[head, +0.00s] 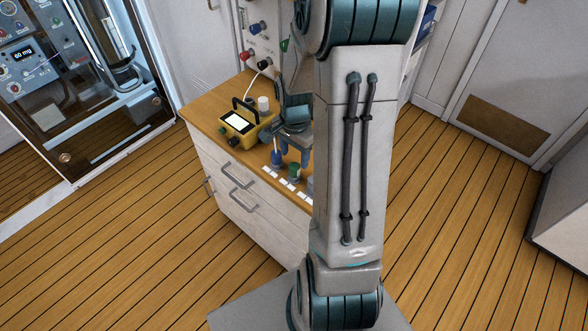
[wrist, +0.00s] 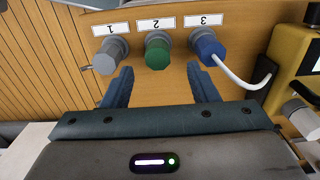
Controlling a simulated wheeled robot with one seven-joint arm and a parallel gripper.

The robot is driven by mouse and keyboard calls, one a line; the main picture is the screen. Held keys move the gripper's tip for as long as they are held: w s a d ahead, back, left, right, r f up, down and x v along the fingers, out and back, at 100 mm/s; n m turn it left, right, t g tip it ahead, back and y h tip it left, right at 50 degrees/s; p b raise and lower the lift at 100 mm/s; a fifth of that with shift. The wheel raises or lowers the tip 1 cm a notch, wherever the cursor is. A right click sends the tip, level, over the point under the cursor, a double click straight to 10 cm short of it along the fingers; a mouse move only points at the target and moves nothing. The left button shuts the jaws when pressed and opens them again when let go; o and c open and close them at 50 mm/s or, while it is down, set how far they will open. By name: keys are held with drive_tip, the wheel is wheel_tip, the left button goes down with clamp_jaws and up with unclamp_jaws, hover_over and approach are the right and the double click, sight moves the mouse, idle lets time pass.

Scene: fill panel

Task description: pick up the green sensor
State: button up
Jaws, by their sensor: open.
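The green sensor (wrist: 157,50) stands on the wooden worktop behind the label 2 in the wrist view, between a grey sensor (wrist: 109,54) and a blue sensor (wrist: 206,45). My gripper (wrist: 160,70) is open, its two blue fingers apart, with the green sensor lined up between and just beyond the fingertips. Nothing is held. In the head view the green sensor (head: 294,171) shows just in front of my gripper (head: 294,155), and the blue sensor (head: 277,157) is to its left. Whether the fingers touch anything cannot be told.
A white cable (wrist: 238,78) runs from the blue sensor. My arm hides the worktop's right part.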

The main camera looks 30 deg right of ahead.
sight(294, 166)
drive_tip(key=shift+s+a+f+p, duration=0.15)
drive_tip(key=shift+f+p, duration=0.25)
drive_tip(key=shift+f, duration=2.2)
drive_tip(key=c, duration=1)
